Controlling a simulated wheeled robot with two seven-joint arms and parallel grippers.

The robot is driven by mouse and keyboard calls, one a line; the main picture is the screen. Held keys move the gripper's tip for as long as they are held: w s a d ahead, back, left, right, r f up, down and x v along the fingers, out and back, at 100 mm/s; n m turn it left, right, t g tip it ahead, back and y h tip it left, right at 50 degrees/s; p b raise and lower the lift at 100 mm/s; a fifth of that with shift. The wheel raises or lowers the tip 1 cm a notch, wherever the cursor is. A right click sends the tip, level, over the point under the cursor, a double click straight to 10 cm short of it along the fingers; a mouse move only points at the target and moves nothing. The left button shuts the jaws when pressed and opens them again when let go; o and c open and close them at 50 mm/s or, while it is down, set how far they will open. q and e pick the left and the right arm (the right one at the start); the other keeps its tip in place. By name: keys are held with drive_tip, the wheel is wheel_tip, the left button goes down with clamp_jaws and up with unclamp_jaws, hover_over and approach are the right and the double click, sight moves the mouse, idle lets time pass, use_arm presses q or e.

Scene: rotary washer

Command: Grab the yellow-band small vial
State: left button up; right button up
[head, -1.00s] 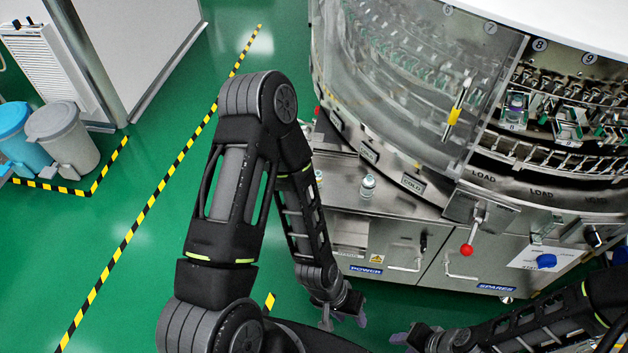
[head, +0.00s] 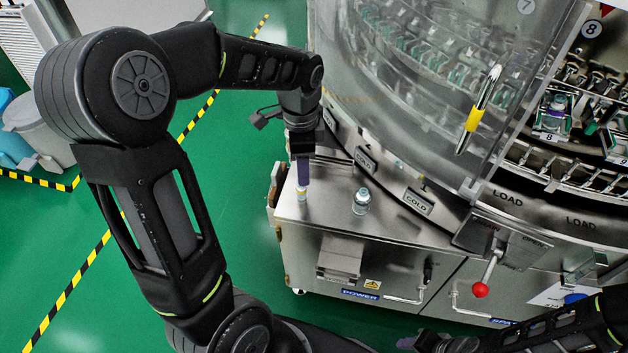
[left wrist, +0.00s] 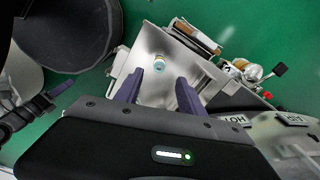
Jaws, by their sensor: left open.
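The small vial with a yellowish band (head: 302,194) stands upright at the left edge of the steel cabinet top (head: 330,213), partly hidden by my left gripper. My left gripper (head: 303,178) points down just above it, and its purple fingers overlap in this view. In the left wrist view the gripper (left wrist: 159,82) is open, with a small vial (left wrist: 159,64) showing between and beyond its fingertips; its band is too small to make out there. My right gripper (head: 410,342) shows only partly at the bottom edge, and its opening is unclear.
A larger clear vial (head: 362,201) stands to the right on the same top. The machine's curved clear cover (head: 420,90) rises behind it. A red-knobbed lever (head: 481,289) sticks out at the right. Green floor (head: 245,200) is open to the left.

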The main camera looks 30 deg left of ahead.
sight(302, 190)
use_arm(q)
drive_tip(key=shift+a+r, duration=0.15)
drive_tip(key=shift+r, duration=0.1)
drive_tip(key=shift+s, duration=0.2)
drive_tip(key=shift+f, duration=1.35)
wheel_tip(302, 190, down, 5)
drive_tip(key=shift+f+b, duration=0.1)
drive_tip(key=shift+b, duration=0.6)
clamp_jaws()
